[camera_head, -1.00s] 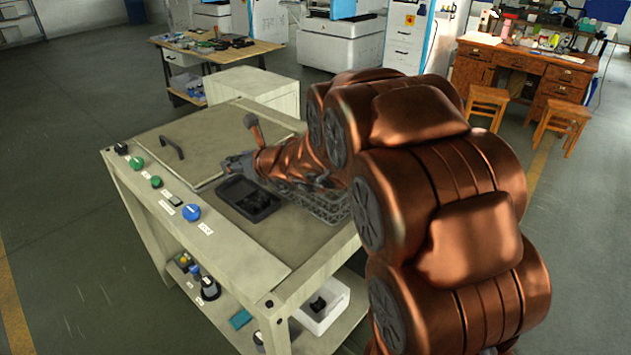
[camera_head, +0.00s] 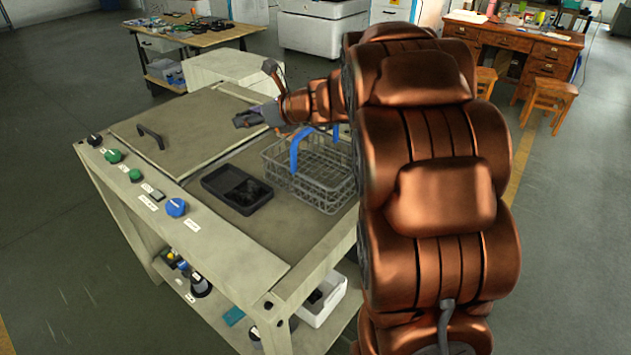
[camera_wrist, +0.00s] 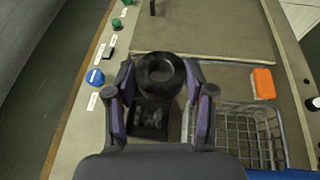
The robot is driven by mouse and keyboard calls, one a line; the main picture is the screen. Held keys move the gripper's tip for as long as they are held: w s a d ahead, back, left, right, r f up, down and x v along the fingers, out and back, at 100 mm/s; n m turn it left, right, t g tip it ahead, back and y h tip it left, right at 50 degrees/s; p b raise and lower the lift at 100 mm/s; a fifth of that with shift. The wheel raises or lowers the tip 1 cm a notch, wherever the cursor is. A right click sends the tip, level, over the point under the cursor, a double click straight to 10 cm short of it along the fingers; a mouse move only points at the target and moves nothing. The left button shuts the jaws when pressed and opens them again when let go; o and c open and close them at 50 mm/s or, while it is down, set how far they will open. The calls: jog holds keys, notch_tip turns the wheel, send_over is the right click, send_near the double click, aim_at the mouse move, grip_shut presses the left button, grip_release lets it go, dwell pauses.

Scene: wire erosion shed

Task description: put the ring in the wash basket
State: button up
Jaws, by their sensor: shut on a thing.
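My gripper (camera_wrist: 160,78) is shut on the ring (camera_wrist: 160,91), a thick black ring held between its two fingers in the wrist view. In the head view my gripper (camera_head: 250,117) is above the bench, behind the black tray; the ring cannot be clearly made out there. The wash basket (camera_head: 310,190) is a grey wire basket with a blue handle (camera_head: 296,152), right of the black tray (camera_head: 222,180). My arm hides part of its right side. In the wrist view the basket (camera_wrist: 250,128) is to the lower right of the ring, apart from it.
The black tray (camera_wrist: 150,132) shows below the ring in the wrist view. A closed lid with a dark handle (camera_head: 150,135) covers the bench's left part. Knobs, including a blue one (camera_head: 176,207), line the front edge. An orange block (camera_wrist: 264,83) lies behind the basket.

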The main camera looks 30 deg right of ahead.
jog(key=s+d+f+n+g+y+b, duration=0.15)
jog(key=s+d+f+b, duration=0.3)
jog(key=s+d, duration=0.65)
jog(key=s+d+f+n+y+b, duration=0.25)
jog(key=s+d+f, duration=0.35)
jog(key=s, duration=0.8)
jog(key=shift+m+h, duration=0.4)
jog(key=shift+m, duration=0.1)
jog(key=shift+w+d+f+p, duration=0.3)
jog(key=shift+w+f, duration=0.4)
jog(key=shift+w, duration=1.85)
jog(key=shift+w+d+f+p, duration=0.3)
jog(key=shift+w+f, duration=0.4)
jog(key=shift+w, duration=1.85)
jog(key=shift+w+d+f+p, duration=0.2)
jog(key=shift+w+d+f, duration=0.35)
jog(key=shift+w, duration=2)
jog(key=shift+a+f, duration=0.15)
jog(key=shift+f, duration=0.4)
jog(key=shift+f+g, duration=0.25)
jog(key=shift+f, duration=0.1)
jog(key=o, duration=1.3)
jog(key=shift+s+f, duration=0.1)
jog(key=shift+f, duration=0.1)
jog(key=shift+o, duration=0.2)
jog(key=shift+r, duration=0.15)
